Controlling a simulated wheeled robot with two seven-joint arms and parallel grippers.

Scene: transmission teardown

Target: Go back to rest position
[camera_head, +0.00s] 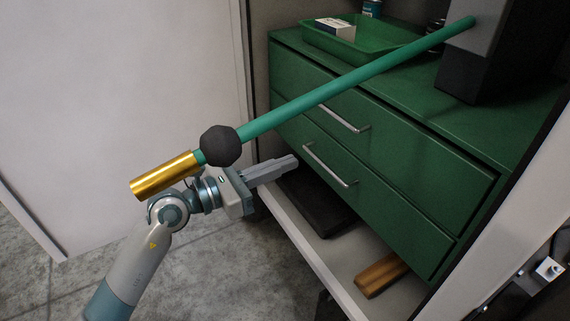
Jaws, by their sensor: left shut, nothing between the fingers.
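My left gripper (288,163) reaches in from the lower left, its grey fingers together and empty. It points right, in front of the green drawer cabinet (420,195), below the upper drawer's front. A long green rod (350,78) crosses the view above the gripper, with a dark faceted ball (220,146) and a gold cylinder (163,177) at its near end. The gold cylinder overlaps my left arm in the picture; I cannot tell if they touch. The rod's far end overlaps a grey and black block (478,62). My right gripper is out of view.
The cabinet has two shut drawers with silver handles (338,120). A green tray (395,42) with a small white box (335,28) stands on top. A dark flat item (318,205) and a wooden piece (381,274) lie on the shelf below. Grey floor (200,275) is clear at lower left.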

